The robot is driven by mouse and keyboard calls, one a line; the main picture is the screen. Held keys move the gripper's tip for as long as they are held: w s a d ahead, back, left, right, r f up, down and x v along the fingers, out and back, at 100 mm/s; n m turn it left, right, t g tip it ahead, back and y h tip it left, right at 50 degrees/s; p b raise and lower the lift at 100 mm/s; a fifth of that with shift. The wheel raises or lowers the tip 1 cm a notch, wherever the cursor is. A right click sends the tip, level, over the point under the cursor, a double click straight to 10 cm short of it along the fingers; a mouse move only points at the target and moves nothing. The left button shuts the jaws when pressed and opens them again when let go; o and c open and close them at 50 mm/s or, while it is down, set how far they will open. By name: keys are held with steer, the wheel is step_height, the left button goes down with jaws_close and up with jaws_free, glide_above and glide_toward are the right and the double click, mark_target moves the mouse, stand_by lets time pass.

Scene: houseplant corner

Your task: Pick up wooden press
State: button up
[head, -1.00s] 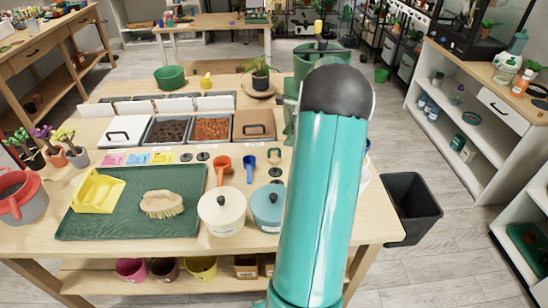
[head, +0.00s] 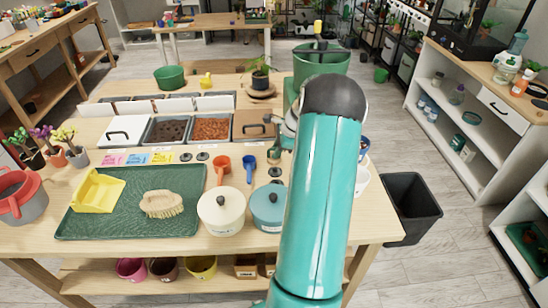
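I cannot clearly make out a wooden press. The nearest match in wood is a flat brown panel (head: 253,123) with a black handle, at the right end of the row of bins; I cannot tell whether it is the press or a lid. My teal arm rises at the right of the table and hides part of it. The grey end of my gripper (head: 286,130) shows in part at the left of the arm, close to the right edge of that panel. Its fingers are mostly hidden, so I cannot tell if they are open or hold anything.
Bins of dark soil (head: 168,130) and orange-brown grit (head: 211,129) stand left of the panel. A large green tub (head: 320,65) stands behind.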

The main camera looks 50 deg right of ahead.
jaws_close()
steer(key=shift+r, duration=0.1)
